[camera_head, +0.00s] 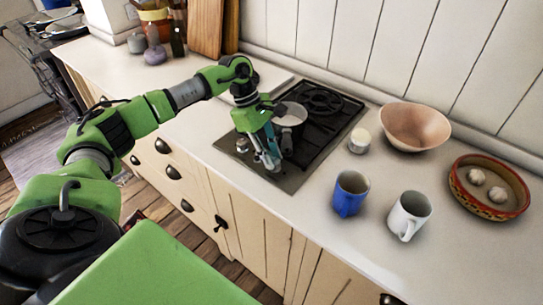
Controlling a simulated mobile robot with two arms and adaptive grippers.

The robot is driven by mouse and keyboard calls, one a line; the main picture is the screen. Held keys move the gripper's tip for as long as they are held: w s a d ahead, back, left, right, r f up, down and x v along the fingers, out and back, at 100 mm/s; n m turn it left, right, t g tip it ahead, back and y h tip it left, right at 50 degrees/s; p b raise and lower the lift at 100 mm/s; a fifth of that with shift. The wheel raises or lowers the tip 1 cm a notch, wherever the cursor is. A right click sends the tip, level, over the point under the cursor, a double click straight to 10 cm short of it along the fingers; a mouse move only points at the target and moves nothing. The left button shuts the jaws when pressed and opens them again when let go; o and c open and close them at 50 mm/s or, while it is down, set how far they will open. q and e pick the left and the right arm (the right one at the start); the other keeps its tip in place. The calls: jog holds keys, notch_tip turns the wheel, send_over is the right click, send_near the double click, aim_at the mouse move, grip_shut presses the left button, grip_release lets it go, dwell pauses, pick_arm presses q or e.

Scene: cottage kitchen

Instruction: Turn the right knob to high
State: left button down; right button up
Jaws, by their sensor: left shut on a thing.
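The black gas stove (333,130) is set into the white counter, with a steel front strip. One knob (241,145) shows on that strip, left of my gripper. My left gripper (268,160) points down at the strip to the right of this knob and is shut on the right knob. The fingers mostly hide the right knob, so its turn angle cannot be read. A metal pot (290,114) stands on the stove just behind the gripper. My right gripper is not in view.
Right of the stove stand a small white jar (359,140), a pink bowl (414,126), a blue mug (351,193), a white mug (409,215) and a patterned dish (489,187) holding two pale round things. Cutting boards (207,28) lean at the back left.

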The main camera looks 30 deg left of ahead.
pick_arm(q)
jog(key=n+b, duration=0.1)
jog(key=n+t+b, duration=0.1)
jog(key=n, duration=0.1)
jog(key=shift+s+f+n+y, duration=0.15)
jog(key=shift+s+n+y, duration=0.05)
jog(key=shift+n+y, duration=0.1)
jog(key=n+b, duration=0.1)
jog(key=n+t+b, duration=0.1)
jog(key=n, duration=0.1)
jog(key=shift+s+d+n+t, duration=0.15)
jog(key=shift+n+t, duration=0.15)
jog(key=n+y+b, duration=0.1)
jog(key=n, duration=0.1)
jog(key=n+t+b, duration=0.1)
jog(key=n+b, duration=0.1)
jog(key=shift+s+d+y, duration=0.1)
jog(key=shift+d+y, duration=0.1)
jog(key=shift+y, duration=0.2)
jog(key=shift+d+r+n+y+b, duration=0.15)
jog(key=shift+n+y+b, duration=0.6)
jog(key=shift+n, duration=0.85)
jog(key=c, duration=2)
grip_release()
jog(key=shift+c, duration=0.2)
jog(key=shift+s, duration=0.1)
